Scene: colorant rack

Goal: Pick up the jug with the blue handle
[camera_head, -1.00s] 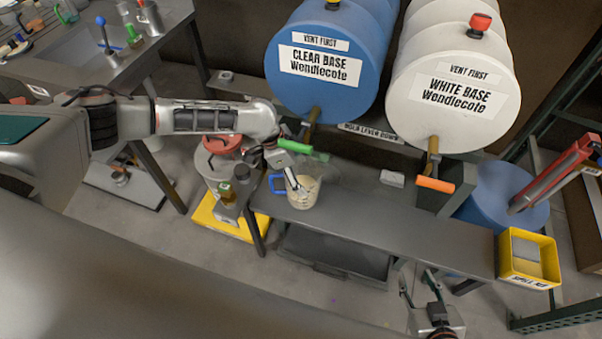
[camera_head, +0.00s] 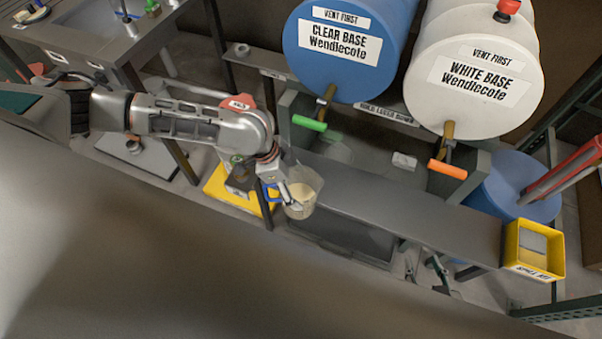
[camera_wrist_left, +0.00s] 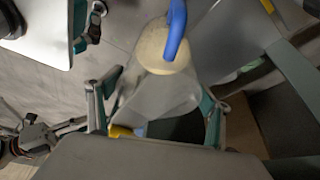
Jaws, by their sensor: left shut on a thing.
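The clear jug with the blue handle (camera_head: 304,198) holds some cream-coloured liquid. My left gripper (camera_head: 290,198) is shut on it, on its left side in the head view. The jug is off the shelf, in front of its near edge, and looks slightly tilted. In the left wrist view the jug (camera_wrist_left: 165,80) sits between the two fingers, with its blue handle (camera_wrist_left: 176,28) at the top. My right gripper (camera_head: 424,266) is partly visible below the shelf's front edge, with its fingers apart and nothing between them.
The grey shelf (camera_head: 400,208) runs beneath a blue drum (camera_head: 345,70) with a green tap and a white drum (camera_head: 480,100) with an orange tap. A yellow bin (camera_head: 512,245) is at its right end. A yellow-based device (camera_head: 228,196) stands left, near my left arm.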

